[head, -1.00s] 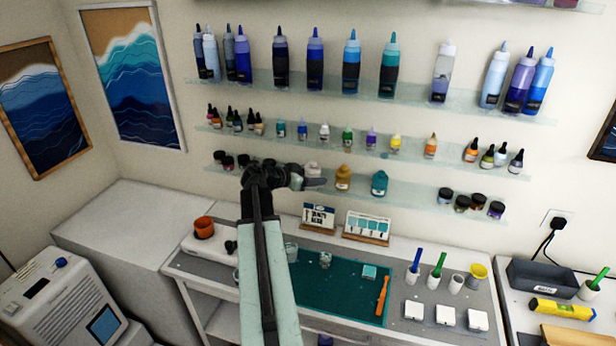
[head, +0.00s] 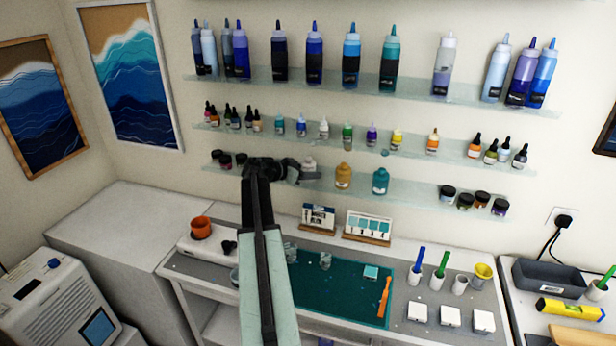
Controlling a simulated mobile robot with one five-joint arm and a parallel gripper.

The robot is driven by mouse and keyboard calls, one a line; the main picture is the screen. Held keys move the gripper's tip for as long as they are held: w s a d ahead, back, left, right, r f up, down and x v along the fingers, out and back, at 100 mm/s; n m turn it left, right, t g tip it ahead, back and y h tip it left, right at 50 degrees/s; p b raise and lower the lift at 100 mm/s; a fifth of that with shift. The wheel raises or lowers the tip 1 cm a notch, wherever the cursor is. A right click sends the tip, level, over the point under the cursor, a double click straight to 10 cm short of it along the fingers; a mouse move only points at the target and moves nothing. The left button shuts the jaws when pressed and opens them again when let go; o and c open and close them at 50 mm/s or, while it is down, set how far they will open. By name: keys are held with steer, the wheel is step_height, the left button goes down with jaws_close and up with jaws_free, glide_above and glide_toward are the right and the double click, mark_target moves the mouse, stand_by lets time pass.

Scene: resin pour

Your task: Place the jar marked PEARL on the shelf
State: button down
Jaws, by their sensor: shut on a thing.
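A pale, whitish jar (head: 309,164) is at the lowest glass shelf (head: 412,192), left of a gold jar (head: 343,176) and a teal jar (head: 380,181). Its label is too small to read, so I cannot confirm PEARL. My gripper (head: 303,174) is at the pale jar, shut on it, with a grey finger across its lower part. The jar looks upright. Its base is hidden by the finger, so I cannot tell whether it touches the shelf.
Small dark jars stand at both ends of the lowest shelf. Dropper bottles (head: 397,139) line the shelf above. Bare shelf shows right of the teal jar. Below is a workbench with a green mat (head: 340,290) and two small display cards (head: 368,226).

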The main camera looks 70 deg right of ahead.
steer(key=shift+f, duration=0.2)
steer(key=c, duration=0.8)
jaws_free()
steer(key=shift+r, duration=0.1)
steer(key=shift+c, duration=0.2)
steer(key=shift+r, duration=0.3)
steer(key=p+v, duration=0.4)
steer(key=v, duration=0.8)
steer(key=shift+f+p, duration=0.2)
steer(key=shift+p, duration=0.1)
steer(key=shift+s, duration=0.1)
